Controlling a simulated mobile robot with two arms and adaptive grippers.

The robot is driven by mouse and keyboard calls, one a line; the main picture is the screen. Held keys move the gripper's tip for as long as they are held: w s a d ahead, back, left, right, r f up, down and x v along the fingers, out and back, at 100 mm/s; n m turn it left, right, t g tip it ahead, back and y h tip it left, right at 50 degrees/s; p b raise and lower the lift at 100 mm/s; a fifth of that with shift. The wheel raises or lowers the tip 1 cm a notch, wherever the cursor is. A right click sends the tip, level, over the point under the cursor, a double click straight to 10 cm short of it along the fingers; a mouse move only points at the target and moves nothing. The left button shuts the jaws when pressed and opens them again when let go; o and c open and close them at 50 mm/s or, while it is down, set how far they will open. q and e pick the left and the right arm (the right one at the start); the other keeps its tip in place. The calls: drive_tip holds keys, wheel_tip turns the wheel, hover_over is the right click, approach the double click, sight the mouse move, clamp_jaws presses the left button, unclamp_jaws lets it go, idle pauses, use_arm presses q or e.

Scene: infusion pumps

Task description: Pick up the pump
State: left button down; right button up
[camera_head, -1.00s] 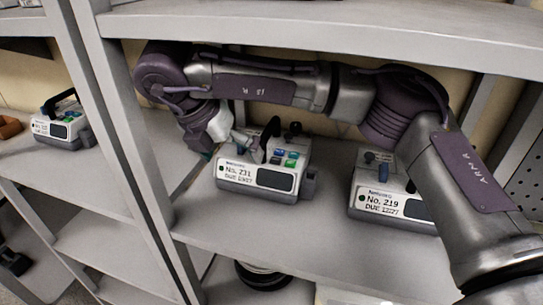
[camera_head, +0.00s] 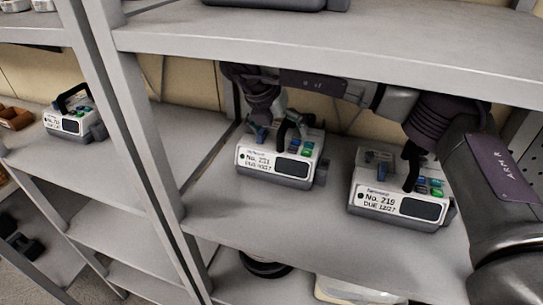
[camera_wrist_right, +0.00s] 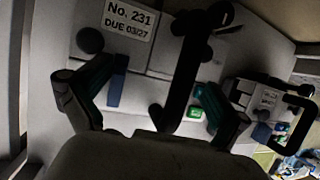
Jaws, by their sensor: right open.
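A white and grey pump labelled No. 231 (camera_head: 272,163) stands upright on the middle shelf, with a black handle (camera_head: 285,125) and coloured buttons on top. My right gripper (camera_head: 268,130) is above its rear left part, close to the handle. In the right wrist view, the open fingers of the right gripper (camera_wrist_right: 155,82) lie on either side of the black handle (camera_wrist_right: 185,70), over the pump (camera_wrist_right: 145,60). Contact with the handle cannot be told. My left gripper is not in view.
A similar pump, No. 219 (camera_head: 395,202), stands to the right on the same shelf (camera_head: 300,225). Another pump (camera_head: 72,122) is in the left bay beyond a grey upright (camera_head: 135,130). The upper shelf (camera_head: 330,45) hangs close over my arm.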

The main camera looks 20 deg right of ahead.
drive_tip(key=shift+s+a+f, duration=0.1)
drive_tip(key=shift+f, duration=0.25)
drive_tip(key=shift+c, duration=0.2)
